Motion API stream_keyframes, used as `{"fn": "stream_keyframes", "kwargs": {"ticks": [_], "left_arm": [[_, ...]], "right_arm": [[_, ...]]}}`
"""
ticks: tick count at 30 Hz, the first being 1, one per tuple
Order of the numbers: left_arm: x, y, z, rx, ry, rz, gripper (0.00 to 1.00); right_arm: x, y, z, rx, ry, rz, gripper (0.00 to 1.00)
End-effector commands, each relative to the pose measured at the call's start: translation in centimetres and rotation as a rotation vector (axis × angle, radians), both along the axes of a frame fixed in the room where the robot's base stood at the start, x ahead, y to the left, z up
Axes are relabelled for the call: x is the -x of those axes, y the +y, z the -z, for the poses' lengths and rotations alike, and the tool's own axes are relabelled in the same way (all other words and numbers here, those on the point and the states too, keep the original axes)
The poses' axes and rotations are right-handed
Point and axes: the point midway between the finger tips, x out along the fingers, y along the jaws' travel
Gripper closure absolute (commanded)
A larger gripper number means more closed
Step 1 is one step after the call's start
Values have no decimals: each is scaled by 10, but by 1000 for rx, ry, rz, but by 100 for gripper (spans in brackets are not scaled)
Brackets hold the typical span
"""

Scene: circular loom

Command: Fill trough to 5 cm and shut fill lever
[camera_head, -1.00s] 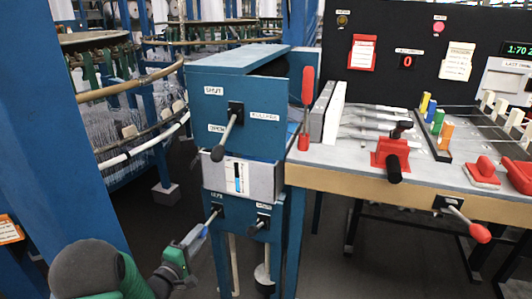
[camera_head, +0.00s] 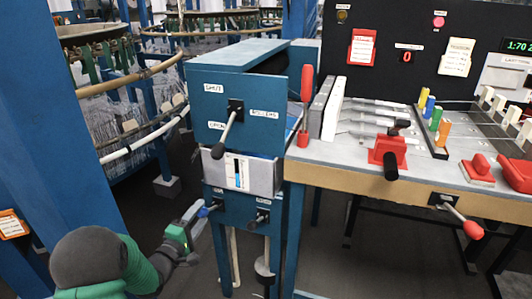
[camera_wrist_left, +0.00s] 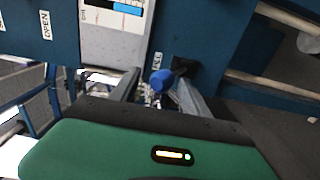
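The grey trough (camera_head: 262,178) sits in the front of the blue cabinet, with a white gauge strip (camera_head: 237,173) showing a blue and black column. I cannot read its level. Below it on the left is the fill lever, with a blue knob (camera_wrist_left: 162,80); in the head view the knob (camera_head: 203,212) is at my left fingertips. My left gripper (camera_head: 199,216) reaches up from below left. In the left wrist view its two fingers (camera_wrist_left: 157,92) stand apart, either side of the knob, with a visible gap on the left. My right gripper is out of view.
A second small lever (camera_head: 258,218) is right of the fill lever. A larger black lever (camera_head: 229,125) is above the trough. A bench (camera_head: 330,165) with a red upright handle (camera_head: 305,105) adjoins on the right. The round loom (camera_head: 125,80) stands at left.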

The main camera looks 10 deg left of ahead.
Motion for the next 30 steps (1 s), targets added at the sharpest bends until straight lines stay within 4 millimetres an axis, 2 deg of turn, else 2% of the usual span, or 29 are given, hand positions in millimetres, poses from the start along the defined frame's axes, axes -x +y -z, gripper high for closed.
{"fn": "stream_keyframes", "kwargs": {"ticks": [5, 18, 27, 30], "left_arm": [[4, 1, 1, 1, 5, -1, 45], [76, 7, 1, 1, 7, -3, 45], [80, 6, 3, -2, 7, -1, 45], [76, 1, 7, -73, 50, -7, 45]], "right_arm": [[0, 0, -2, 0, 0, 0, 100], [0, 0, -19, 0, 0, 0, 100], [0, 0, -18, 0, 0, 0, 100], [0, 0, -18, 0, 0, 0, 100]]}}
